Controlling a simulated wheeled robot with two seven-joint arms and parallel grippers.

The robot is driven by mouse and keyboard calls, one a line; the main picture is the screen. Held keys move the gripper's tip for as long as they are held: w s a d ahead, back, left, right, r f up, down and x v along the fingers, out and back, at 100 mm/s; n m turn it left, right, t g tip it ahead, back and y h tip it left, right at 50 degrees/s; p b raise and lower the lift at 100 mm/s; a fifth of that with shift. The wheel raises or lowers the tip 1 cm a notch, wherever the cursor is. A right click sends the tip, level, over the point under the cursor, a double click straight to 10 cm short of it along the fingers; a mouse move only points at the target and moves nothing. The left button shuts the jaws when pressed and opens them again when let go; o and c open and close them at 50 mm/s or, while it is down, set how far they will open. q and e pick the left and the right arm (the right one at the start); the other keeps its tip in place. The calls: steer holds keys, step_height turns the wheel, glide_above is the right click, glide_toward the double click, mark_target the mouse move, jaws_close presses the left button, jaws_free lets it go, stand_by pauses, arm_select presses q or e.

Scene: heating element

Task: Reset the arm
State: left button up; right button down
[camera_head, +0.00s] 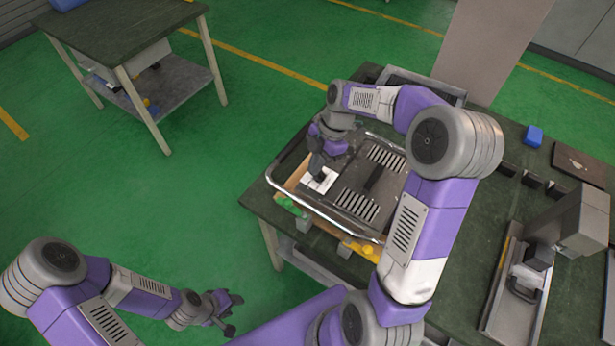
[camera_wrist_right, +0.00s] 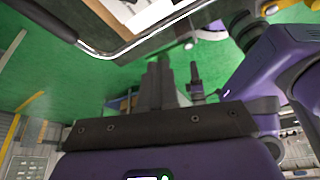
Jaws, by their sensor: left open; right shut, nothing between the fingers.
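My right arm reaches over the table to a dark slotted panel (camera_head: 352,190) with a dark bar handle (camera_head: 374,178). A bent metal rail (camera_head: 330,224) runs around it. My right gripper (camera_head: 317,172) points down at the panel's left part, beside a white square patch (camera_head: 326,184). Its fingers (camera_wrist_right: 165,82) are shut and empty in the right wrist view, where the metal rail (camera_wrist_right: 118,52) crosses the top. Whether the fingertips touch the panel cannot be told. My left gripper (camera_head: 231,312) is open and empty over the green floor, away from the table.
The dark-topped table (camera_head: 262,200) also bears a grey device (camera_head: 578,225) at right, a blue block (camera_head: 533,136) and a dark flat plate (camera_head: 580,163). Yellow (camera_head: 360,248) and green (camera_head: 290,205) pieces lie by the panel's front. Another table (camera_head: 125,40) stands at the back left. Open floor lies between.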

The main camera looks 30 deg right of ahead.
steer(key=shift+v, duration=1.4)
